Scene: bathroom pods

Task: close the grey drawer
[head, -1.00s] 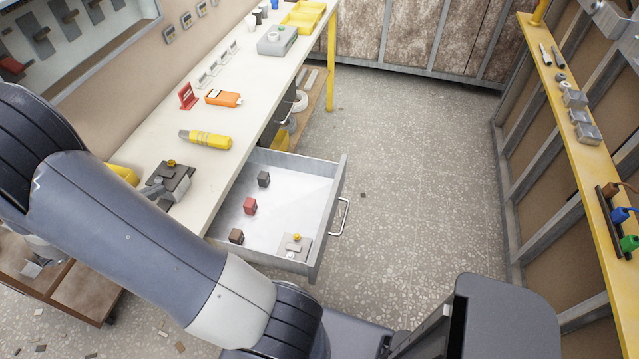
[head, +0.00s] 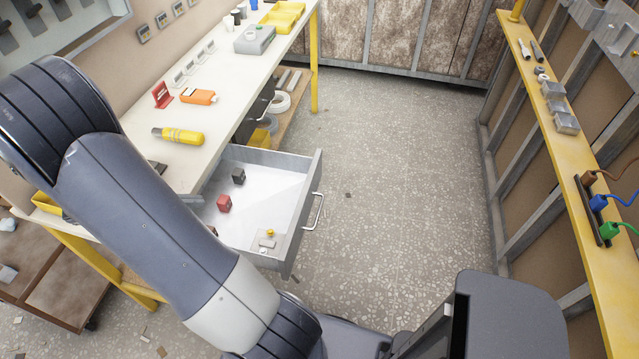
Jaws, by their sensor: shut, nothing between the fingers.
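The grey drawer (head: 306,206) stands pulled out from under the white-topped workbench (head: 215,120). Its front faces right and carries a metal bar handle (head: 315,212). My arm crosses the left and lower part of the head view and hides the drawer's near left corner. My gripper is out of view, so its place relative to the drawer cannot be told.
The speckled floor right of the drawer is clear. A yellow ledge (head: 560,120) with plugs and metal parts runs along the right wall. A yellow screwdriver-like tool (head: 178,136) and an orange device (head: 198,96) lie on the bench. A brown low cart (head: 65,290) stands at lower left.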

